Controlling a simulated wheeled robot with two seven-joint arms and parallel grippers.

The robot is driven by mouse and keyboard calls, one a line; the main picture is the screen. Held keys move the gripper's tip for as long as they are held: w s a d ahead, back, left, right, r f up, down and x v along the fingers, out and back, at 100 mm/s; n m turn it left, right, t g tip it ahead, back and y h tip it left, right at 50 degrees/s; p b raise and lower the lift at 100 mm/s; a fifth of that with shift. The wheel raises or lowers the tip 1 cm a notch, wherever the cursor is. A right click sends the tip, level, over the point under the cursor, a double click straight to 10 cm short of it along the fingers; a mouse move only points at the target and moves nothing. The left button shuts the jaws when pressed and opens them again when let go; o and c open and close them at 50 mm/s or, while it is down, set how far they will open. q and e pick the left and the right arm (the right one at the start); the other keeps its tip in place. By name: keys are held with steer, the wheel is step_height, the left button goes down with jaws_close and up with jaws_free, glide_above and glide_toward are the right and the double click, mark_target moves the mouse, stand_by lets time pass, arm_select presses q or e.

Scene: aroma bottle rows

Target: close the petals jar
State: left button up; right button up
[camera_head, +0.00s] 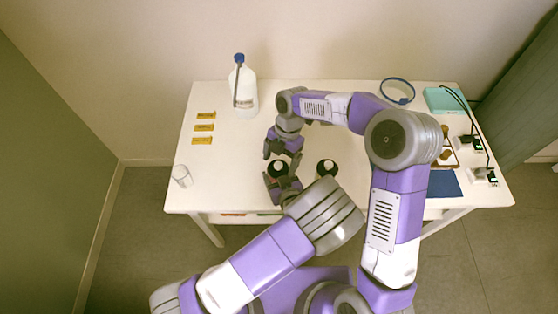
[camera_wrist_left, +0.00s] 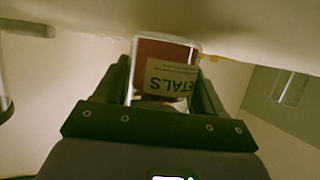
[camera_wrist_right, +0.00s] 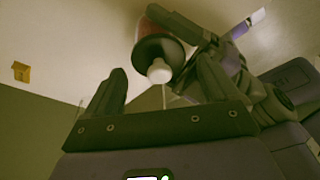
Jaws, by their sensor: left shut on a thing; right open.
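The petals jar (camera_wrist_left: 165,54) stands between the fingers of my left gripper (camera_wrist_left: 165,85); its label, partly hidden, reads "ETALS" upside down in the left wrist view. In the head view my left gripper (camera_head: 279,182) is shut on it at the front of the table. The black lid with a white knob (camera_head: 278,167) shows at the jar's top. In the right wrist view the lid (camera_wrist_right: 160,50) lies against the reddish jar; I cannot tell whether it is fully seated. My right gripper (camera_wrist_right: 163,90) is open and empty, just behind the lid in the head view (camera_head: 281,156).
A second black-topped jar (camera_head: 327,167) stands close on the right. A white bottle with a blue cap (camera_head: 245,92), yellow labels (camera_head: 204,127) and a clear glass (camera_head: 182,176) are on the left. A blue ring (camera_head: 398,91) and teal box (camera_head: 446,100) lie at the back right.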

steer(key=v, duration=1.1)
arm_select(q)
steer(key=o, duration=1.6)
steer(key=shift+f, duration=0.1)
steer(key=shift+d, duration=0.1)
steer(key=p+v, duration=0.1)
steer(key=v, duration=0.6)
steer(key=shift+s, duration=0.3)
arm_select(e)
steer(key=shift+r, duration=0.75)
